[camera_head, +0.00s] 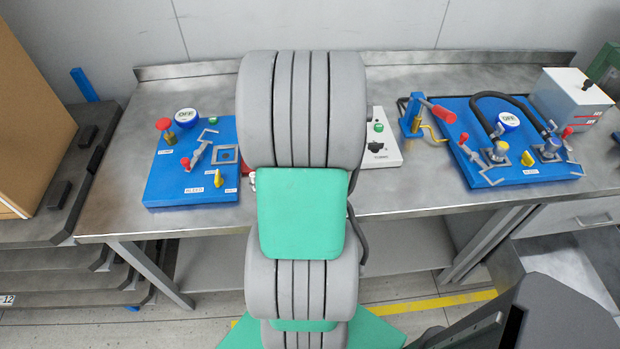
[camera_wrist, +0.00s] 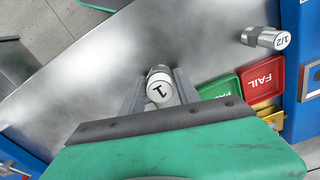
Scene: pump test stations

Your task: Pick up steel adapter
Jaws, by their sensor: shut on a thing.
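A steel adapter (camera_wrist: 158,86) with a white end cap marked "1" sits between the two fingers of my gripper (camera_wrist: 160,92) in the wrist view. The gripper is shut on it. The fingers lie on either side of its round body, and the marked end faces the wrist camera. The bench surface shows beyond it; I cannot tell whether the adapter touches it. A second steel adapter (camera_wrist: 266,38), marked "1/2", lies apart at the upper right.
A red FAIL tray (camera_wrist: 263,76) and a green tray (camera_wrist: 218,88) lie right of the gripper. On the metal bench (camera_head: 115,185) are a left blue pump board (camera_head: 165,187), a right blue pump board (camera_head: 480,176), a white control box (camera_head: 381,146) and a blue vise (camera_head: 412,116).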

